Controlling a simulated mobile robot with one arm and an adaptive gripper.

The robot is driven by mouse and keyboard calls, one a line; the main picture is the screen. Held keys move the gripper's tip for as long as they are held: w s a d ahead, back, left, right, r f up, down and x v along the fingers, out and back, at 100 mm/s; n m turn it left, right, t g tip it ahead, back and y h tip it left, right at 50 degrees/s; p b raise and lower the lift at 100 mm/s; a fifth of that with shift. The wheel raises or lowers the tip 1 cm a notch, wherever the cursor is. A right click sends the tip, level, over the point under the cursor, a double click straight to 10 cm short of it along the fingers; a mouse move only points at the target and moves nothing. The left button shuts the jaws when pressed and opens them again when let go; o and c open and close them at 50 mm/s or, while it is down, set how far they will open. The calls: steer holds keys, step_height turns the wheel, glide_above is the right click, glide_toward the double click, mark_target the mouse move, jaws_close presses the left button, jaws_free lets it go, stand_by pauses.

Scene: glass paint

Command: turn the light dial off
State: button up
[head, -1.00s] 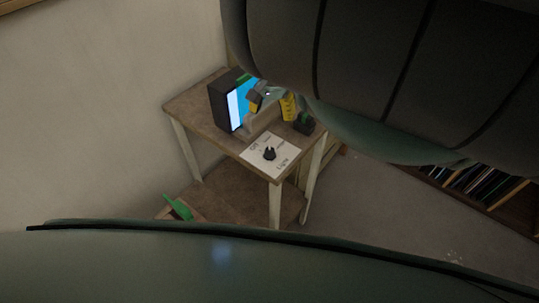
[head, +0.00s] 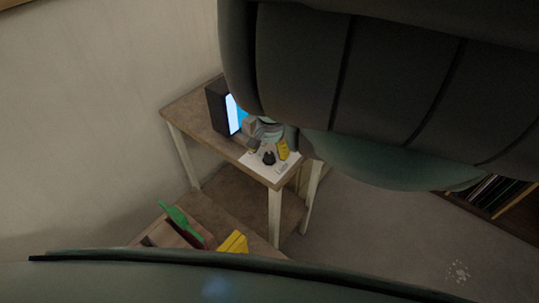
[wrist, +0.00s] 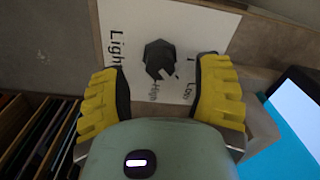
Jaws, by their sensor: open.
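The light dial (head: 268,158) is a small black knob on a white label plate (head: 250,160) at the front corner of the small wooden table. In the wrist view the dial (wrist: 160,60) stands on the white plate (wrist: 135,22) with the words Light, High and Low legible; its pointer mark is turned toward the lower right, between High and Low. My gripper (wrist: 160,86) is open, its two yellow fingers apart on either side of the dial and just short of it. In the head view my gripper (head: 268,148) is partly hidden by my arm.
A dark box with a bright blue-white screen (head: 228,112) stands on the table (head: 185,105) beside the gripper. Below are a green object (head: 182,222) and a yellow one (head: 233,242). Shelves of books (head: 492,192) stand at right. Wall lies at left.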

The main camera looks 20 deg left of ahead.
steer(key=shift+f, duration=1.1)
jaws_close()
